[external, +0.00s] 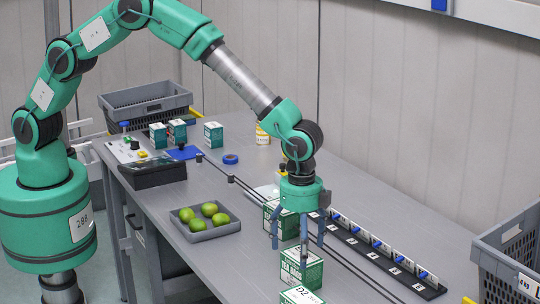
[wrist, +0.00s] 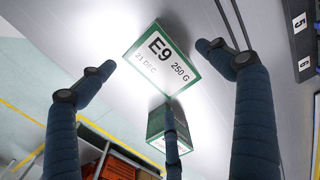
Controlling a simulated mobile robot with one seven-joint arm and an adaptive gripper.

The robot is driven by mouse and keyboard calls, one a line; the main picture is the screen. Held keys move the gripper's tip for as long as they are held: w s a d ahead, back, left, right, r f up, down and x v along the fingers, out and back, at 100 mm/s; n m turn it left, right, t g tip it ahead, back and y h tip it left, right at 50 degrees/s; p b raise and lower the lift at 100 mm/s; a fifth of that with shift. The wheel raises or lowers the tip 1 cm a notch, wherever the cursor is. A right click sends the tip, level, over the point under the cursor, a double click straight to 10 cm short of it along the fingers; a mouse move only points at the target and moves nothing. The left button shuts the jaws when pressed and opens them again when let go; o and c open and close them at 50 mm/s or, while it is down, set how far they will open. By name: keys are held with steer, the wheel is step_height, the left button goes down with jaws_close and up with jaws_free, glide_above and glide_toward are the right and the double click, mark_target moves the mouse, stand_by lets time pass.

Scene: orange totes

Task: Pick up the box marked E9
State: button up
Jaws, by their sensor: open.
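The box marked E9 (wrist: 160,58) shows its white top with a green border in the wrist view, along with "250 G" and "21 DEC". It lies between the spread fingers of my gripper (wrist: 155,74), and I see no finger closed on it. In the external view my gripper (external: 299,245) points down over a row of green and white boxes. One box (external: 276,221) is partly hidden behind the fingers and another (external: 301,268) stands just in front. I cannot tell from that view which one is E9.
A second green box (wrist: 157,122) stands close to E9, partly behind one finger. A box with D2 on top (external: 302,295) is at the bottom edge. Thin rails and a numbered rack (external: 375,254) run along the right. A grey tray of limes (external: 207,232) stands left.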

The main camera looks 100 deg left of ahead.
mark_target(298, 257)
steer(key=shift+f, duration=0.1)
steer(key=shift+s+f, duration=0.2)
steer(key=shift+f, duration=2.35)
steer(key=c, duration=1.4)
steer(key=shift+r, duration=0.15)
steer(key=shift+r, duration=0.55)
steer(key=shift+s+r, duration=0.25)
steer(key=shift+r, duration=0.95)
steer(key=s, duration=0.5)
steer(key=s+a+r, duration=0.1)
steer(key=s, duration=0.9)
steer(key=shift+s+a+r, duration=0.15)
steer(key=shift+s+a, duration=0.05)
steer(key=shift+a, duration=0.15)
